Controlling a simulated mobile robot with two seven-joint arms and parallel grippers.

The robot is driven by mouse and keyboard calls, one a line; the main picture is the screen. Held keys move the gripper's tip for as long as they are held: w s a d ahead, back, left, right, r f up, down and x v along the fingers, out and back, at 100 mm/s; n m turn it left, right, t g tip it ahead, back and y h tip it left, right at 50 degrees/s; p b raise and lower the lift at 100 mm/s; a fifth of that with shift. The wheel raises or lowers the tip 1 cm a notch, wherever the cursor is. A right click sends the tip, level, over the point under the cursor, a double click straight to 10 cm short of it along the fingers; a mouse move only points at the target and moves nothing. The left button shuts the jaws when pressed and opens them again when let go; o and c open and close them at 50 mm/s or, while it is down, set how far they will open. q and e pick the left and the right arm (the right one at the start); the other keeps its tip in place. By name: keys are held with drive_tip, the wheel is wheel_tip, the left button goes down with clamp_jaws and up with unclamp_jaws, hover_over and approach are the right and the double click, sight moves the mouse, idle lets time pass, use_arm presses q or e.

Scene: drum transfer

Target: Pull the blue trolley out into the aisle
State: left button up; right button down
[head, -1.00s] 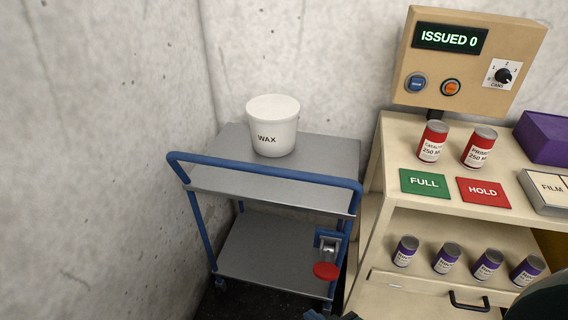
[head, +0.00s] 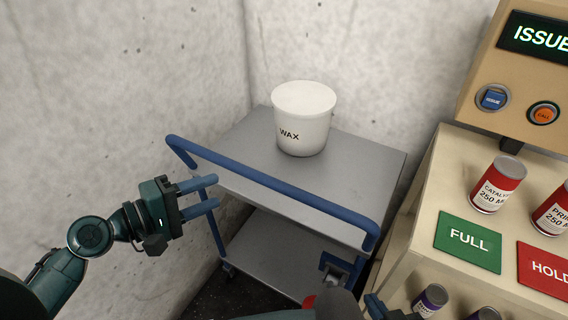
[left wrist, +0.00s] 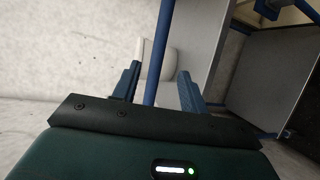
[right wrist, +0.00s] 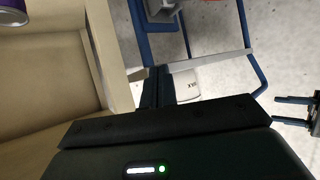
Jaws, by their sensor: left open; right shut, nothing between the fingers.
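The blue trolley has a grey top shelf (head: 240,150), a lower shelf (head: 275,250) and a blue push handle (head: 270,182). It stands in the corner against the concrete walls. My left gripper (head: 214,193) is open beside the handle's left end. In the left wrist view a blue bar (left wrist: 157,60) runs between its fingers (left wrist: 157,85) as seen; contact cannot be told. My right gripper (head: 375,306) is shut and empty, low near the trolley's right front corner; its fingers also show in the right wrist view (right wrist: 157,85). A red pedal (head: 308,302) is partly hidden by my right arm.
A white WAX bucket (head: 303,120) stands on the top shelf. The beige counter (head: 440,190) is close on the trolley's right, with cans, a green FULL plate (head: 468,240) and a red HOLD plate (head: 545,272). A concrete wall (head: 90,100) is on the left.

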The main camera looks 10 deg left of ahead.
use_arm(q)
drive_tip(key=p+x, duration=0.3)
drive_tip(key=x, duration=1)
drive_tip(key=shift+c, duration=0.4)
clamp_jaws()
